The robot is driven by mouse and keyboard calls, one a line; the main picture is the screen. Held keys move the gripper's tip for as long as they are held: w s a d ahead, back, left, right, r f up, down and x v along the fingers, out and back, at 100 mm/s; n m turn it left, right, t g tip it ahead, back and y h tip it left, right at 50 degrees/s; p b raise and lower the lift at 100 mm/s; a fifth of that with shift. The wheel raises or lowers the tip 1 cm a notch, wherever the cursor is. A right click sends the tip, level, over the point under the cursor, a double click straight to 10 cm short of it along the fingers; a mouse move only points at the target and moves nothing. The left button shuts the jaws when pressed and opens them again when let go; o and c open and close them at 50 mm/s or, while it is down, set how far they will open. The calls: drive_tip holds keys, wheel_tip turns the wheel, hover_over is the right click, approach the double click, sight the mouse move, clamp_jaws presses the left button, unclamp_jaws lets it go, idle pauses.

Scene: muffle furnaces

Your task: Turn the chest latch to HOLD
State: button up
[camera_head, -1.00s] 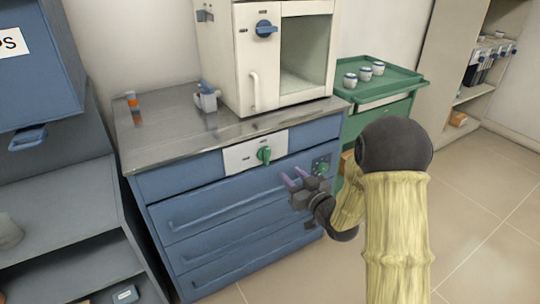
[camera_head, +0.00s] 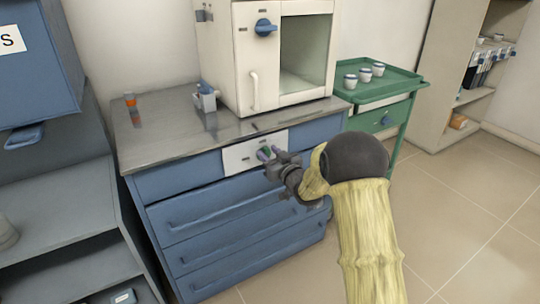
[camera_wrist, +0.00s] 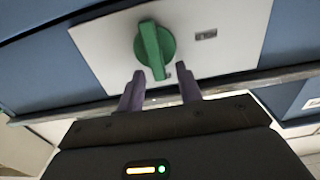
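The chest latch is a green knob (camera_wrist: 155,48) on a white plate (camera_wrist: 95,40) at the top front of the blue chest (camera_head: 190,225). In the wrist view it stands nearly upright, its lower end tilted slightly right. Small labels on the plate are too blurred to read. In the head view my gripper (camera_head: 268,155) is in front of the plate and partly hides the green knob (camera_head: 262,155).
A white furnace (camera_head: 245,60) with a blue knob (camera_head: 265,27) stands on the steel top (camera_head: 160,135). A green cart (camera_head: 395,90) with several white cups is on the right. Grey shelving (camera_head: 50,205) is on the left. Floor at the right is clear.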

drive_tip(key=shift+c, duration=0.3)
clamp_jaws()
drive_tip(key=shift+n+b, duration=0.35)
drive_tip(key=shift+n, duration=0.05)
drive_tip(key=n+b, duration=0.3)
drive_tip(key=n, duration=0.1)
drive_tip(key=s+a+f+n+b, duration=0.1)
drive_tip(key=n+b, duration=0.3)
drive_tip(key=a+f+n+b, duration=0.1)
drive_tip(key=n+b, duration=0.3)
drive_tip(key=n, duration=0.1)
drive_tip(key=shift+s+f, duration=0.15)
drive_tip(key=shift+s, duration=0.05)
drive_tip(key=n+b, duration=0.4)
drive_tip(key=shift+f, duration=0.3)
